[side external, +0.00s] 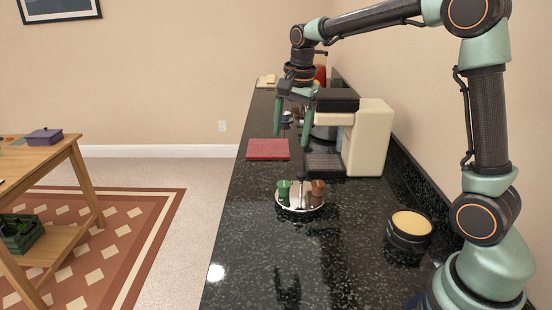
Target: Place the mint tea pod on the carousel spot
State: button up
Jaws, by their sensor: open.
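A round light carousel plate (299,208) with a thin centre post stands on the black counter. A green pod (283,192), which may be the mint tea pod, stands on its left side. A brown pod (318,188) stands on its right side. I cannot read any label, and I cannot tell which bare part of the plate is the named spot. My gripper (290,142) points down above the counter, beyond the carousel in this view, with its two green fingers apart and nothing seen held between them.
A cream and black coffee machine (368,138) stands right of my gripper. A red mat (267,149) lies at the counter's left edge. A dark round container with a pale top (409,228) stands front right. Small items, partly hidden, sit farther back. The counter's front left is clear.

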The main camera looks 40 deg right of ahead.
jog(key=s+a+n+t, duration=0.2)
jog(key=s+a+n, duration=0.1)
jog(key=s+n, duration=0.4)
jog(key=s+a+r+n+t, duration=0.1)
jog(key=s+a+n, duration=0.2)
jog(key=s+n, duration=0.4)
jog(key=s, duration=0.2)
jog(key=shift+s+n+t, duration=0.4)
